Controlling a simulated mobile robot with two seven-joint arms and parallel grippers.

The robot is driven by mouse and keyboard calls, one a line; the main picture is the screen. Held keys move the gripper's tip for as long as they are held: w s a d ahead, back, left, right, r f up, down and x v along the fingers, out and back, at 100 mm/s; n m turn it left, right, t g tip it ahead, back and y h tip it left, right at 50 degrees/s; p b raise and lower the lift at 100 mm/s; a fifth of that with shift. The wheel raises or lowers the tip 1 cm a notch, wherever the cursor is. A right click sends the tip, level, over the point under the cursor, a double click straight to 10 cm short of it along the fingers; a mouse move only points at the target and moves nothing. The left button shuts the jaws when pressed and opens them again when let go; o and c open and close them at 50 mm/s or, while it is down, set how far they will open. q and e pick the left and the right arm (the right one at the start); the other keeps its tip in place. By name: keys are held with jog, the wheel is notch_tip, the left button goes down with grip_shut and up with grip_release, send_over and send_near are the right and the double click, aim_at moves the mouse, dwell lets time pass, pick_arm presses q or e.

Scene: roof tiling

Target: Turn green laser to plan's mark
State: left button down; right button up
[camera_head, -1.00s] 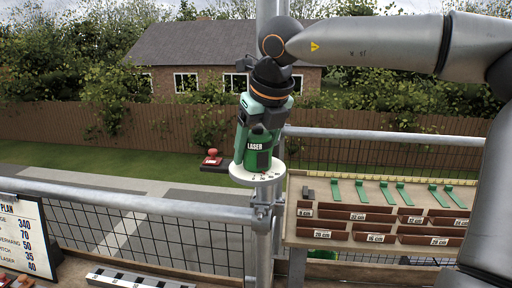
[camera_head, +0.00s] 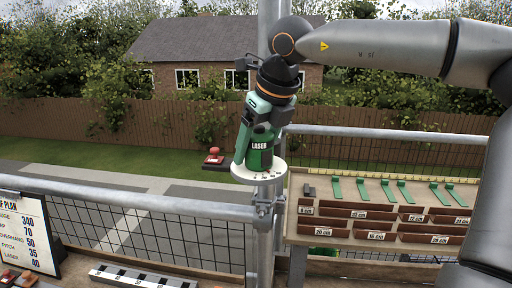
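The green laser (camera_head: 261,158), labelled LASER, stands on a round white dial plate (camera_head: 243,173) on top of the scaffold post. Small dial marks show on the plate's front edge, too small to read. My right gripper (camera_head: 264,121) comes down from above, slightly tilted, with its dark fingers around the laser's upper part. It appears shut on it; the far finger is partly hidden. My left gripper is not in view.
A small red-topped device (camera_head: 213,158) sits on a dark bracket left of the dial. A wooden rack (camera_head: 297,236) with brown tiles and green strips is at right. Metal guard rails (camera_head: 130,201) run on both sides. A black-and-white marked bar (camera_head: 140,277) lies below.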

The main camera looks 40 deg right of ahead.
jog(key=shift+o, duration=1.4)
jog(key=v, duration=1.2)
jog(key=shift+r, duration=0.25)
jog(key=shift+s, duration=0.1)
